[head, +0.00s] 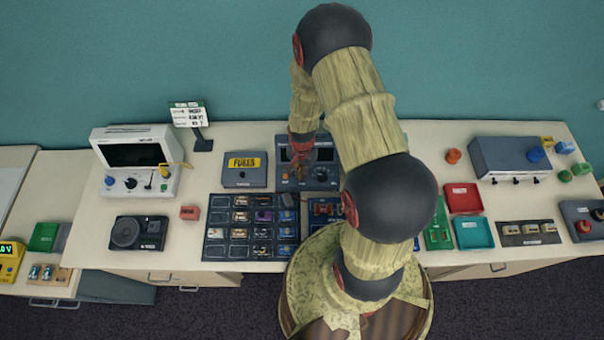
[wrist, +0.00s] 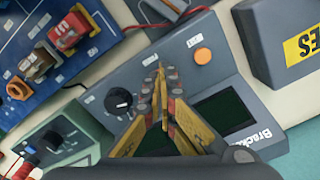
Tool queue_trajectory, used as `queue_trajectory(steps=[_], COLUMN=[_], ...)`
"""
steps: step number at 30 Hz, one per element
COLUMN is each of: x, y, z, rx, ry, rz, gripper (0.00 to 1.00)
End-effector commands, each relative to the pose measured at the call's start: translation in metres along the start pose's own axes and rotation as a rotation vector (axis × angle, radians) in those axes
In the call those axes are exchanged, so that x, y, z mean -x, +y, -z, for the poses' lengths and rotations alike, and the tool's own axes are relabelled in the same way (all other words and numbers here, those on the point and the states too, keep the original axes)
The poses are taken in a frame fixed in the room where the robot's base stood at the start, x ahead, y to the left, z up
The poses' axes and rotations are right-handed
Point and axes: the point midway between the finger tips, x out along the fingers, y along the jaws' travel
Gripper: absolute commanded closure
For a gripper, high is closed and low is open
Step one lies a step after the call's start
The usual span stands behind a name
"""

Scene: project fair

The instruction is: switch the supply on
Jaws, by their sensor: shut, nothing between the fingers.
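The supply is a dark grey box (head: 344,164) at the back middle of the table, partly hidden by my arm. In the wrist view its sloped panel (wrist: 228,72) carries an orange round button (wrist: 203,55), a black knob (wrist: 118,100) and dark display windows (wrist: 222,112). The displays show no lit digits. My gripper (wrist: 160,70) is shut and empty, over the panel between the knob and the orange button. I cannot tell whether the fingertips touch the panel.
A fuse box (head: 244,172) with a yellow label stands left of the supply; it also shows in the wrist view (wrist: 280,75). A compartment tray (head: 212,250) and a blue board (wrist: 25,25) lie on the front side. A white instrument (head: 135,160) stands further left.

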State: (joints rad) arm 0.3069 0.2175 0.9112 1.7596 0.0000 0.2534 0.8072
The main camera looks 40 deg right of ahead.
Motion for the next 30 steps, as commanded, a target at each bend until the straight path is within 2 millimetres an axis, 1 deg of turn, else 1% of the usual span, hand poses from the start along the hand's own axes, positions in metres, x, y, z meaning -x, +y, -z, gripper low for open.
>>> queue_trajectory(steps=[6, 11, 30], x=[-0.004, -0.001, 0.044], y=[0.0, 0.0, 0.0], z=[0.0, 0.0, 0.0], rx=[0.0, 0.0, 0.0], ry=[0.0, 0.0, 0.001], rz=[0.0, 0.0, 0.001], gripper=[1.0, 1.0, 1.0])
